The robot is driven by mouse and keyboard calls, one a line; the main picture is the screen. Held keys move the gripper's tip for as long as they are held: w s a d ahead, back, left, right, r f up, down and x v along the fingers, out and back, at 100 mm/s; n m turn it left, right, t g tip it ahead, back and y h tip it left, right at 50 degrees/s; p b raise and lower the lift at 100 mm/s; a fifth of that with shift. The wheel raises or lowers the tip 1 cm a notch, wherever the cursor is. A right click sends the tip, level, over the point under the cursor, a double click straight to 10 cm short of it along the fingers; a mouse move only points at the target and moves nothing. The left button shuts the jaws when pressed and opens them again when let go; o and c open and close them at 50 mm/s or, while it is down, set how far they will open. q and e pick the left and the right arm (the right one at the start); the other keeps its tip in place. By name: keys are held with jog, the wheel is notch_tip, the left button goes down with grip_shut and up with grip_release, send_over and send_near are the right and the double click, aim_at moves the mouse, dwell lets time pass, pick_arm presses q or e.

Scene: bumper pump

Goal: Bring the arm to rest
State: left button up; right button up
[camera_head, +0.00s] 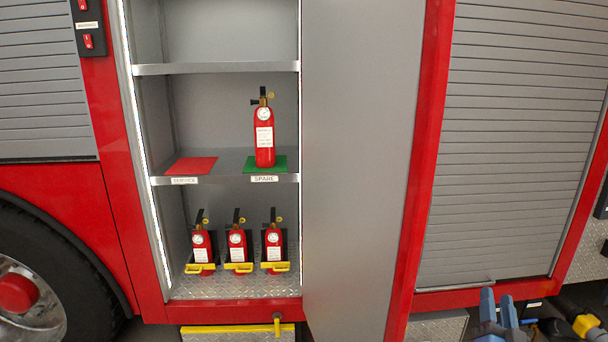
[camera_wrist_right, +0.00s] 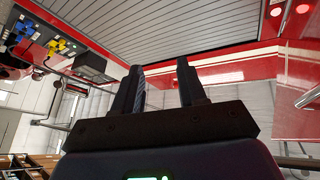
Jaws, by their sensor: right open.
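My right gripper (camera_head: 500,307) is at the bottom right of the head view, in front of the lower edge of the closed roller shutter. In the right wrist view its two fingers (camera_wrist_right: 160,88) stand apart with nothing between them. A red fire extinguisher (camera_head: 264,138) stands upright on the green mat (camera_head: 251,165) marked SPARE on the middle shelf. The red mat (camera_head: 190,166) marked SERVICE is bare. Three smaller-looking extinguishers (camera_head: 237,247) stand in a row on the compartment floor behind yellow clamps (camera_head: 239,268). My left gripper is not in view.
A grey door panel (camera_head: 360,160) stands at the right side of the open compartment. The roller shutter (camera_head: 525,140) fills the right, with a handle bar (camera_head: 455,287) low down. A yellow-edged step (camera_head: 225,330) lies below the compartment. A wheel (camera_head: 35,290) is at far left.

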jog(key=s+a+f+n+g+y, duration=0.1)
jog(key=s+a+f+n+y, duration=0.1)
jog(key=s+a+f, duration=0.4)
jog(key=s+a+f+n+g+y, duration=0.1)
jog(key=s+a+f+n+y, duration=0.2)
jog(key=s+a+f, duration=0.3)
jog(key=s+a+f+n+g+y+p, duration=0.1)
jog(key=s+a+f, duration=0.5)
jog(key=s, duration=0.8)
jog(key=a+n+y, duration=0.1)
jog(key=n, duration=0.1)
jog(key=shift+a+n+g+y, duration=0.15)
jog(key=shift+n+g+y, duration=0.15)
jog(key=shift+y, duration=0.1)
